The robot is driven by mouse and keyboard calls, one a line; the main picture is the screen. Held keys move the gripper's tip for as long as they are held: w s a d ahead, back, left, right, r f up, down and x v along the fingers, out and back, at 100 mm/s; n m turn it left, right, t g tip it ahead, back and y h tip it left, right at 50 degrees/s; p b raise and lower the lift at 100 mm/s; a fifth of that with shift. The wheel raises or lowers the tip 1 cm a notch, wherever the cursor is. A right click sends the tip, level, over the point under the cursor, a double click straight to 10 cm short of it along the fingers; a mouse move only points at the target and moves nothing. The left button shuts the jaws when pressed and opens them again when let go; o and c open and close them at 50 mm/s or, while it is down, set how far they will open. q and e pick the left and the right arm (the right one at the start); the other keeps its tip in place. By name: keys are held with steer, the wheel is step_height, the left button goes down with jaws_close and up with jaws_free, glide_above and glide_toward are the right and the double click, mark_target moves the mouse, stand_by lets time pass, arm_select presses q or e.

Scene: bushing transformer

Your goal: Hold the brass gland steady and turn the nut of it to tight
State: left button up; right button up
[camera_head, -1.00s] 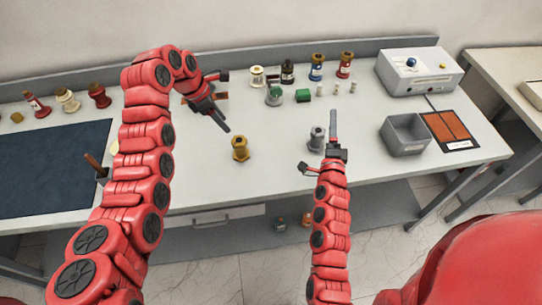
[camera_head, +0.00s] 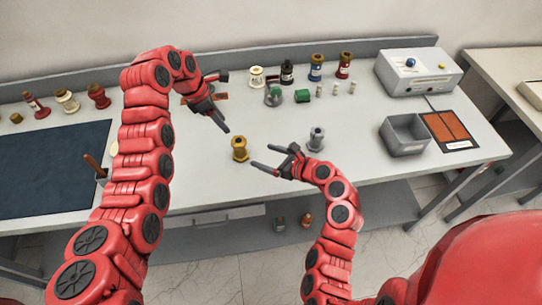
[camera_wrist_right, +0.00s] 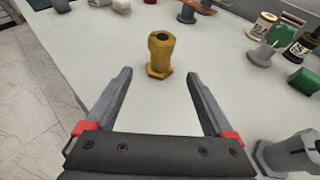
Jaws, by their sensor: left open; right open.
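The brass gland (camera_head: 240,149) stands upright on the table, with a hexagonal nut at its base. In the right wrist view the brass gland (camera_wrist_right: 160,55) stands ahead of and between my right gripper's fingers, not touching them. My right gripper (camera_head: 264,158) is open and empty, to the right of the gland, its fingers pointing left toward it. It also shows in the right wrist view (camera_wrist_right: 157,90). My left gripper (camera_head: 220,113) is open, above and behind the gland to its left, and apart from it.
A grey gland (camera_head: 316,138) stands just right of my right gripper, and shows in the right wrist view (camera_wrist_right: 290,155). A grey bin (camera_head: 404,136) is at the right. Several spools and a green block (camera_head: 302,96) stand at the back. A dark mat (camera_head: 50,168) lies left.

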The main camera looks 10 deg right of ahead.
mark_target(238, 141)
steer(key=x, duration=1.6)
steer(key=shift+w+d, duration=0.1)
steer(key=shift+d, duration=0.05)
jaws_close()
arm_select(q)
steer(key=o, duration=0.4)
steer(key=shift+d+m, duration=0.1)
steer(key=shift+m, duration=0.2)
steer(key=shift+o, duration=1.3)
steer(key=shift+d+f+m+y, duration=0.2)
steer(key=shift+m+y, duration=0.1)
steer(key=shift+m, duration=0.2)
steer(key=m, duration=0.1)
steer(key=m+y, duration=0.1)
steer(key=d+m, duration=0.1)
steer(key=shift+w+d+r+m+y, duration=0.1)
steer(key=shift+w+r+m+y, duration=0.1)
steer(key=shift+w+m+y, duration=0.1)
steer(key=f+m, duration=0.2)
steer(key=f, duration=0.1)
steer(key=d+f+m+y, duration=0.1)
steer(key=f+m, duration=0.1)
steer(key=f, duration=0.1)
steer(key=d+f+m, duration=0.1)
steer(key=f, duration=0.2)
steer(key=shift+s+f+m+y, duration=0.1)
steer(key=shift+f+m+y, duration=0.2)
steer(key=shift+m, duration=0.1)
